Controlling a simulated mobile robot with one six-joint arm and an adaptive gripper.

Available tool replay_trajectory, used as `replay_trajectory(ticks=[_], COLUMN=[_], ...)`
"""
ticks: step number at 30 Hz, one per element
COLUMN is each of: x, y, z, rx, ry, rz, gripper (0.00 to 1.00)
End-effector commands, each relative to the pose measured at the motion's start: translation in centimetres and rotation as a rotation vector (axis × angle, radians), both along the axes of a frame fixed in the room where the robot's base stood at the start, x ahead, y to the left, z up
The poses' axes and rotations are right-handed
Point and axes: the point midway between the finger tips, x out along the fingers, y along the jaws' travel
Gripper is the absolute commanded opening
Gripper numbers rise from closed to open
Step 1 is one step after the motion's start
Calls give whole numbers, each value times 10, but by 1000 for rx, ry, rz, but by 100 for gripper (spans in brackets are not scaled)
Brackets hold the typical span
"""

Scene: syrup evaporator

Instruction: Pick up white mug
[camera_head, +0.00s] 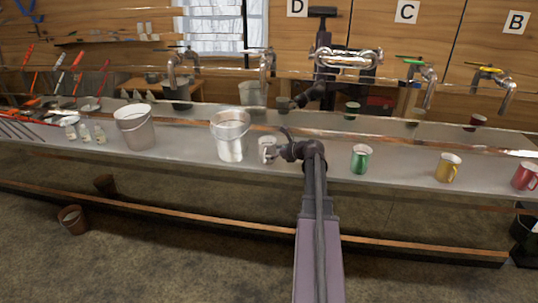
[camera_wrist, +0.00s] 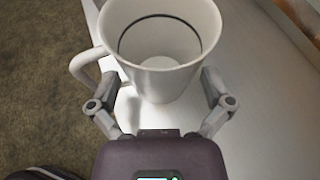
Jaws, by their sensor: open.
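The white mug (camera_wrist: 160,82) fills the upper middle of the wrist view. It stands upright with its mouth toward the camera, a dark line round its inner wall and its handle at the left. My gripper (camera_wrist: 158,92) is open, with one finger on each side of the mug's lower body. The left finger is just below the handle. I cannot tell whether either finger touches the mug. In the head view the mug (camera_head: 266,143) is small and partly hidden by my gripper (camera_head: 272,153), at the counter's front part.
The grey counter (camera_head: 320,172) also carries a metal bucket (camera_head: 230,138) and another bucket (camera_head: 137,130) to the left. A green mug (camera_head: 361,160), a yellow mug (camera_head: 448,169) and a red mug (camera_head: 524,177) stand to the right. Metal taps (camera_head: 420,80) rise behind.

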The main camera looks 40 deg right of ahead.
Motion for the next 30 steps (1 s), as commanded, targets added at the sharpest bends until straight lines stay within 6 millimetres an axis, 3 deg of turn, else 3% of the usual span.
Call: replay_trajectory(ticks=[9, 26, 30], x=[26, 26, 26], y=[7, 7, 7], z=[-13, -12, -12], rx=[1, 1, 1], ry=[0, 0, 0], rz=[0, -1, -1], gripper=[100, 100, 61])
